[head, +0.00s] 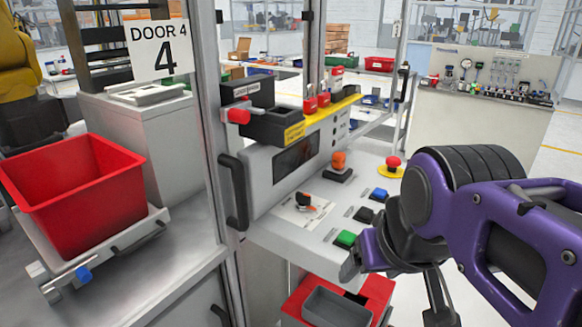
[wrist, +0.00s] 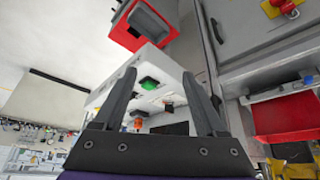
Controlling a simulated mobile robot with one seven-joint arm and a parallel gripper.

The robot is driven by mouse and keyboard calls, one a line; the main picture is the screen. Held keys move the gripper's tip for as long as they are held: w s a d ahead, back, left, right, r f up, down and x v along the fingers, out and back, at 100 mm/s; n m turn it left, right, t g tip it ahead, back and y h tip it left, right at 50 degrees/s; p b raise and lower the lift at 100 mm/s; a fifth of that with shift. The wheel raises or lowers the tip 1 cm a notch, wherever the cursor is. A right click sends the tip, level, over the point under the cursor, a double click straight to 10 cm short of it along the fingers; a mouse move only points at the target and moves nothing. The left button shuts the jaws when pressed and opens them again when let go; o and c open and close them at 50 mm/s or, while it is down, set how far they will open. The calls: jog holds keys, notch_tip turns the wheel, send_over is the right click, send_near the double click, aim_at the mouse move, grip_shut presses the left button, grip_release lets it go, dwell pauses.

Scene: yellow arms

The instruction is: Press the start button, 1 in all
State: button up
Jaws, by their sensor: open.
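A control panel (head: 283,232) juts out beside the door and carries several buttons; their labels are too small to read. A green button (head: 345,239) sits near the panel's front edge, with a black button (head: 364,215) and a blue button (head: 379,195) in a row behind it. My gripper (head: 394,293) is open and empty, just right of the panel's front edge; one finger is close to the green button, with no contact visible. In the wrist view the green button (wrist: 149,83) shows between the two open fingers (wrist: 159,74), beyond them.
A red emergency stop (head: 393,163) on yellow stands at the panel's back right. An orange knob (head: 339,160) and a rotary switch (head: 304,200) are also on it. A door handle (head: 234,190) sticks out left.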

grip_shut()
dwell(1.4)
